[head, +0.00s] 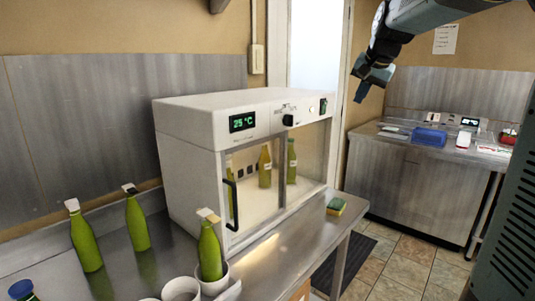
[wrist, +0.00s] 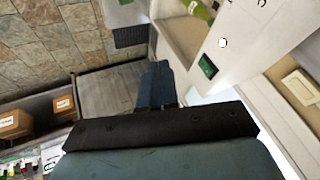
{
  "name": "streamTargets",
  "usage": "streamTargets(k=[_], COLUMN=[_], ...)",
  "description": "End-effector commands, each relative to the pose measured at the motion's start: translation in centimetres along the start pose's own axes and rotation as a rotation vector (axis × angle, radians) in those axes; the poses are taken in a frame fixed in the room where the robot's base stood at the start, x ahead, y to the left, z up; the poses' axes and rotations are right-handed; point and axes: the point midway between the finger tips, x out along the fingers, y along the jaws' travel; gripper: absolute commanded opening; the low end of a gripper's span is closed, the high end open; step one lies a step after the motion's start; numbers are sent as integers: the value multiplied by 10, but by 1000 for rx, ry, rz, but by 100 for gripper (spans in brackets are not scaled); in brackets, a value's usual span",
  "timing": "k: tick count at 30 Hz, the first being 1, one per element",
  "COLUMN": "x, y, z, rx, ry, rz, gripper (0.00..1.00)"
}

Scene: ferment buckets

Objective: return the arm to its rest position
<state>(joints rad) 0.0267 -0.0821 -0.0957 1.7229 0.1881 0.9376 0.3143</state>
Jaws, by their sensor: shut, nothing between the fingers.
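My gripper (head: 362,91) hangs from my arm at the upper right of the head view, in the air in front of the doorway and right of the white incubator (head: 185,125). Its blue fingers also show in the wrist view (wrist: 157,82), pressed together with nothing between them. The gripper is apart from every object. The upper part of my arm runs out of the head view at the top right.
The incubator reads 25 °C and holds several green bottles behind glass. More green bottles (head: 138,222) and white cups (head: 181,290) stand on the steel bench. A sponge (head: 336,206) lies near its edge. A far counter (head: 400,180) carries a blue tray (head: 429,137).

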Motion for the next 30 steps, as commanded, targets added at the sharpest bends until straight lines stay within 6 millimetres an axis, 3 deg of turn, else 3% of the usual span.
streamTargets(k=[1,9,21,27,30], x=[-9,-37,-48,-42,-39], y=[6,40,106,135,142], z=[19,114,258,312,326], rx=[-26,-174,-402,-492,-516], ry=[-3,-24,-50,-62,-64], rz=[3,29,78,102,110], gripper=[0,0,0,0,0])
